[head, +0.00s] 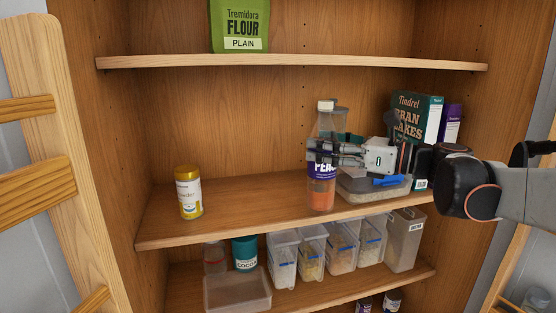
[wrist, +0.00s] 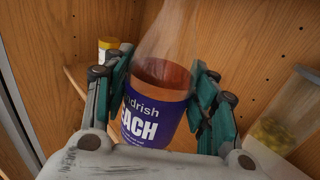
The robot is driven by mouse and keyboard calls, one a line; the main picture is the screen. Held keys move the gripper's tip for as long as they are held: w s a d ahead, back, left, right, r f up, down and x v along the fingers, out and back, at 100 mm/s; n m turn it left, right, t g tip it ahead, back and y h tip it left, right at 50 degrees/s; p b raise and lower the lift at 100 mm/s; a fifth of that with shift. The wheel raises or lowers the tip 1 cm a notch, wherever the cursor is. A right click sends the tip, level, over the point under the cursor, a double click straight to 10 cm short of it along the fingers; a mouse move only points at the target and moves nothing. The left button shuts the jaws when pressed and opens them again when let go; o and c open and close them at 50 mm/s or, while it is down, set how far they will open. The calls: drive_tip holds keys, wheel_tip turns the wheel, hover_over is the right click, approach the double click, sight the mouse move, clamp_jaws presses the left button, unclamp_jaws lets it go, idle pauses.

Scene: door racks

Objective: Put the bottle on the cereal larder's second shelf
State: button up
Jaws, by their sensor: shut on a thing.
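The bottle (head: 322,185) is clear with a white cap, a purple peach label and an orange-brown drink in its lower part. My gripper (head: 316,153) comes from the right and is shut around the bottle's middle. In the wrist view, the bottle (wrist: 160,95) stands between the two teal finger pads (wrist: 163,100). The bottle is upright at the middle shelf (head: 245,205) of the wooden larder, near its front edge. I cannot tell if its base touches the board. The bran flakes box (head: 417,112) stands at the back right of this shelf, partly hidden by my gripper.
A yellow-capped tin (head: 188,192) stands left on the same shelf, with free room between it and the bottle. A lidded container (head: 372,188) lies right of the bottle. A flour bag (head: 240,26) is on the shelf above. Several tubs (head: 283,258) fill the shelf below. An open door rack (head: 55,150) is at left.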

drive_tip(key=x, duration=0.9)
drive_tip(key=shift+w+a, duration=0.15)
drive_tip(key=shift+a, duration=0.15)
drive_tip(key=f, duration=0.1)
drive_tip(key=f+b, duration=0.1)
drive_tip(key=f, duration=0.1)
drive_tip(key=shift+w+a+f+b, duration=0.25)
drive_tip(key=shift+a+b, duration=0.15)
drive_tip(key=shift+a, duration=0.1)
drive_tip(key=o, duration=1.5)
drive_tip(key=shift+f, duration=0.1)
drive_tip(key=shift+o, duration=0.2)
